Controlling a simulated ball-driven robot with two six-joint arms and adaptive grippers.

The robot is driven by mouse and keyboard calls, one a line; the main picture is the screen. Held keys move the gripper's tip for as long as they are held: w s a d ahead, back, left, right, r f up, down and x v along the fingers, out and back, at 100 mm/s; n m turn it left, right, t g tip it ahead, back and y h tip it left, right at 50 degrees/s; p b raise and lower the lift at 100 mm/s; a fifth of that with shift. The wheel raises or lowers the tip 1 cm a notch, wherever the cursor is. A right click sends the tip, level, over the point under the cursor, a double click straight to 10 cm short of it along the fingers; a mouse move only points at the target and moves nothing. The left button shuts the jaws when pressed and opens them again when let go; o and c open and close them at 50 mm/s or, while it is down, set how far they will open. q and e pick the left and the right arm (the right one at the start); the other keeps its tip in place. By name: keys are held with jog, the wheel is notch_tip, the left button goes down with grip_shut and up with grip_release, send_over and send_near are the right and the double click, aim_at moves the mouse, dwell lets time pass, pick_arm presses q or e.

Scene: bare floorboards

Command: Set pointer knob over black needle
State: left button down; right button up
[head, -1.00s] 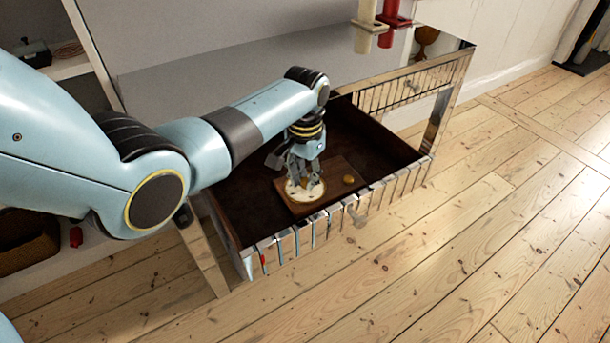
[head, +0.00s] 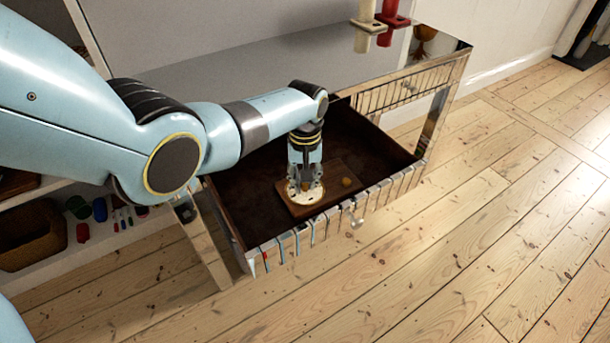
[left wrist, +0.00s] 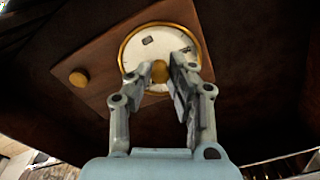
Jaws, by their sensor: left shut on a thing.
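A round white dial (head: 298,201) with a brass rim lies on a wooden board (head: 325,202) inside the open drawer. It also shows in the left wrist view (left wrist: 134,52). A brass pointer knob (left wrist: 159,71) stands at the dial's middle. My left gripper (head: 305,186) points down over the dial. In the left wrist view its fingers (left wrist: 158,80) are on either side of the knob, shut on it. A black needle cannot be made out; the fingers hide part of the dial face.
A second small brass knob (head: 347,182) sits on the board beside the dial. The drawer (head: 352,137) has dark inner walls and a striped front edge around the board. Red and cream holders (head: 385,30) stand on the cabinet top. The floor in front is clear.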

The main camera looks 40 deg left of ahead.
pick_arm(q)
jog(key=shift+n, duration=0.6)
jog(key=c, duration=1.2)
grip_release()
jog(key=shift+r, duration=0.45)
notch_tip(320, 180, up, 11)
jog(key=shift+s, duration=0.1)
